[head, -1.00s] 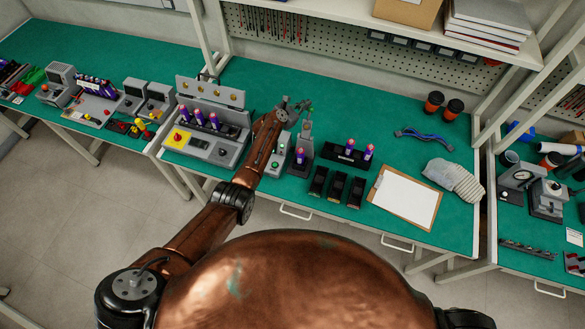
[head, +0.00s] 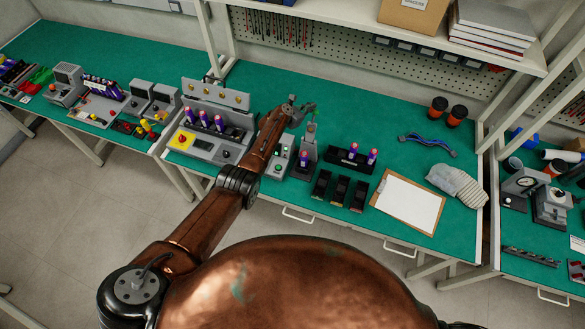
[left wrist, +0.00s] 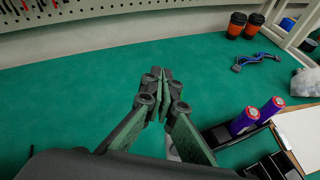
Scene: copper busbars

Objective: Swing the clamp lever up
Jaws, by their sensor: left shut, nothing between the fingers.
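A grey clamp fixture (head: 309,142) stands upright on the green bench in the head view, with a purple cell (head: 304,158) at its front. I cannot make out its lever clearly; my gripper is close to its top. My left gripper (head: 303,110) is just above and behind the fixture's upper end, and I cannot tell whether it touches. In the left wrist view its fingers (left wrist: 164,80) are shut with nothing between them. A pale grey piece (left wrist: 173,152) shows partly behind the fingers there. My right gripper is not in view.
A black holder (head: 350,161) with purple cells stands right of the fixture, with black bins (head: 340,189) in front. A grey tester (head: 205,148) stands left. A clipboard (head: 408,203) and glove (head: 455,184) lie right. The bench behind is clear.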

